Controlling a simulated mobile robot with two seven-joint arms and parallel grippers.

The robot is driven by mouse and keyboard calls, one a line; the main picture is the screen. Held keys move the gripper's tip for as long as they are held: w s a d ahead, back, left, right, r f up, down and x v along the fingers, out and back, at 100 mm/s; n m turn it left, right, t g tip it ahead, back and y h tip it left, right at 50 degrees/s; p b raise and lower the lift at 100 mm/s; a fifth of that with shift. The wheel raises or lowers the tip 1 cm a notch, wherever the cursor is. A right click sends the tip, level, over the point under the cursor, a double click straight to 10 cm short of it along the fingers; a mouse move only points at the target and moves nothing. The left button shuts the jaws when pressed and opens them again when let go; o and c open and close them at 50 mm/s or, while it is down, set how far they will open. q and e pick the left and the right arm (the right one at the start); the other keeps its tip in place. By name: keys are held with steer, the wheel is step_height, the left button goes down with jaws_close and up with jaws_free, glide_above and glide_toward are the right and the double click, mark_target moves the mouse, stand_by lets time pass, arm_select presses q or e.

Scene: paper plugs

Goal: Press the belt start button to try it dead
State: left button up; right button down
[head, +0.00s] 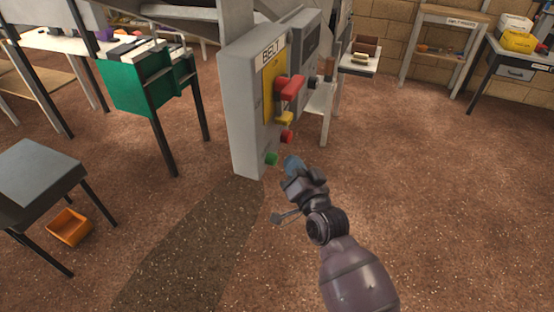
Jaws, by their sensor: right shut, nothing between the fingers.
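A grey control box labelled BELT (243,110) stands at the middle of the head view. The green button (271,158) is low on its front face, with a red button (286,137) above it. A red handle (292,88) and a small yellow piece (284,118) stick out higher on the box, by a yellow panel (268,92). My right gripper (292,164) is shut and empty, just right of the green button in the picture. A small gap shows between them; the depth is hard to judge. My left gripper is not in view.
A green bin on legs (135,87) stands left of the box. A dark-topped table (38,172) and an orange bin (69,227) on the floor are at far left. Benches line the back wall. The brown floor (440,200) at right is clear.

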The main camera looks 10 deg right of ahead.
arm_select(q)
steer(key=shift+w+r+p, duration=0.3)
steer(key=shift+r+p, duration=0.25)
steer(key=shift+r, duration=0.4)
arm_select(e)
steer(key=s+d, duration=0.1)
steer(key=d, duration=0.1)
steer(key=s+d, duration=0.2)
steer(key=shift+w, duration=0.1)
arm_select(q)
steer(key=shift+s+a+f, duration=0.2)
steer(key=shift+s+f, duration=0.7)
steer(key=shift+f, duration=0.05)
arm_select(e)
steer(key=s+d+f+n+g+h, duration=0.2)
steer(key=s+d+f+n+g, duration=0.1)
steer(key=s+f, duration=0.6)
steer(key=s+d+f+n+g+h, duration=0.1)
steer(key=s+d+f+n+g, duration=0.2)
steer(key=s+f, duration=0.6)
steer(key=s+d+g, duration=0.2)
steer(key=s, duration=0.5)
steer(key=shift+s+d+h, duration=0.25)
steer(key=shift+d+h, duration=0.15)
